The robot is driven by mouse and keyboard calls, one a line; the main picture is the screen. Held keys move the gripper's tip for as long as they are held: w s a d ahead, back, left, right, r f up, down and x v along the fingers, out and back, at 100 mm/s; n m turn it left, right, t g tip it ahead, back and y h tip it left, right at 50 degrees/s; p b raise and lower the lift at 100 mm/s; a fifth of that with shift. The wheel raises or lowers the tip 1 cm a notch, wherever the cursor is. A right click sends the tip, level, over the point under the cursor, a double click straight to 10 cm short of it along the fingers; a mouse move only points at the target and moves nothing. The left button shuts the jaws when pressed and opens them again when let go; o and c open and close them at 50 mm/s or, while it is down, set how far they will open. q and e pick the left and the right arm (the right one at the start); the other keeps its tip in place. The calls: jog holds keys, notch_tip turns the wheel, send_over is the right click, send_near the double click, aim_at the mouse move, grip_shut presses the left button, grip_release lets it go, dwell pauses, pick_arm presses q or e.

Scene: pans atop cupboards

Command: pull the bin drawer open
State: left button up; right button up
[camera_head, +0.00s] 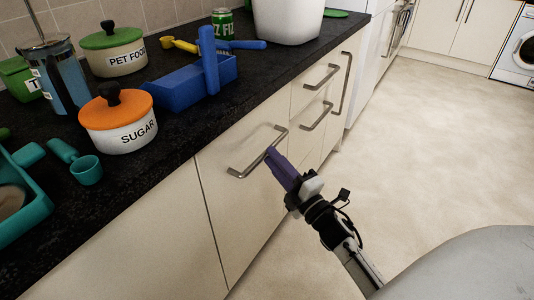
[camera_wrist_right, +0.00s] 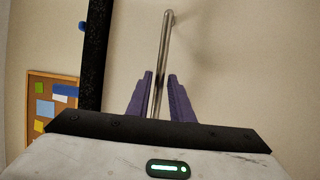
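The bin drawer (camera_head: 235,195) is a large cream front below the dark counter, with a long grey bar handle (camera_head: 240,173) near its top. Its front looks flush with the fronts beside it. My right gripper (camera_head: 271,154) has purple fingers and reaches the handle from the right. In the right wrist view, the handle (camera_wrist_right: 165,45) runs between the two fingers (camera_wrist_right: 160,80), with a small gap on either side, so the gripper is open around it. The fingers hide a bit of the bar in the head view. My left gripper is out of view.
Smaller drawers (camera_head: 305,95) with bar handles are further along. The counter (camera_head: 190,128) carries a sugar pot (camera_head: 120,130), a pet food pot (camera_head: 115,60), a blue caddy (camera_head: 185,85) and a white container (camera_head: 287,20). The floor (camera_head: 430,120) at right is clear.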

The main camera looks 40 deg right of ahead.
jog(key=shift+w+r, duration=0.15)
jog(key=shift+w, duration=0.8)
jog(key=shift+w+r, duration=0.15)
jog(key=shift+w, duration=0.75)
grip_shut()
jog(key=shift+s, duration=0.2)
